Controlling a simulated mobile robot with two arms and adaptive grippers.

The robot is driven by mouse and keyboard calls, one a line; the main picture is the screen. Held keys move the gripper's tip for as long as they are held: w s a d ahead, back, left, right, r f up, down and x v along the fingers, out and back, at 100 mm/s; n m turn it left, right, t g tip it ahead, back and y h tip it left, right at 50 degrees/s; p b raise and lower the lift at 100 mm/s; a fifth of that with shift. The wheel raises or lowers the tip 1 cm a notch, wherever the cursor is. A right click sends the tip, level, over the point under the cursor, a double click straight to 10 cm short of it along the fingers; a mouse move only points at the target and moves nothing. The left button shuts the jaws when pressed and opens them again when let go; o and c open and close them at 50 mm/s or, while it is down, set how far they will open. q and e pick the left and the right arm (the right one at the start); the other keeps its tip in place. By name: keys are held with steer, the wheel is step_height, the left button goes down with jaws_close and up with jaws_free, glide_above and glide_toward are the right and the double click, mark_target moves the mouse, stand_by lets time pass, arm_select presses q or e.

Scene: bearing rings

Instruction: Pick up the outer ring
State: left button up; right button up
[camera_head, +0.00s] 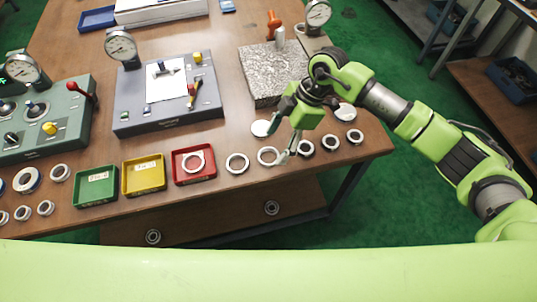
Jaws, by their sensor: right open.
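Several metal rings lie in a row along the front edge of the wooden table. Two wide, thin rings are among them: one ring (228,164) right of the red tray, and another ring (261,160) further right. I cannot tell for sure which ring is the outer ring the task means. My right gripper (281,147) is open and points down just above the second wide ring. One fingertip is near that ring's right side; whether it touches is unclear. No ring is seen held. My left gripper is not in view.
Smaller, thicker rings (330,150) lie to the right. A red tray (179,178) holds a ring; yellow (144,188) and green (96,200) trays stand left of it. A granite block (270,75) with a gauge stand and grey instrument boxes (135,100) stand behind.

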mark_target(269, 155)
steer(key=p+x, duration=0.1)
steer(key=x, duration=0.4)
steer(key=shift+w+d, duration=0.1)
steer(key=shift+w, duration=0.05)
steer(key=c, duration=1.2)
steer(key=shift+c, duration=0.2)
steer(key=shift+r, duration=0.1)
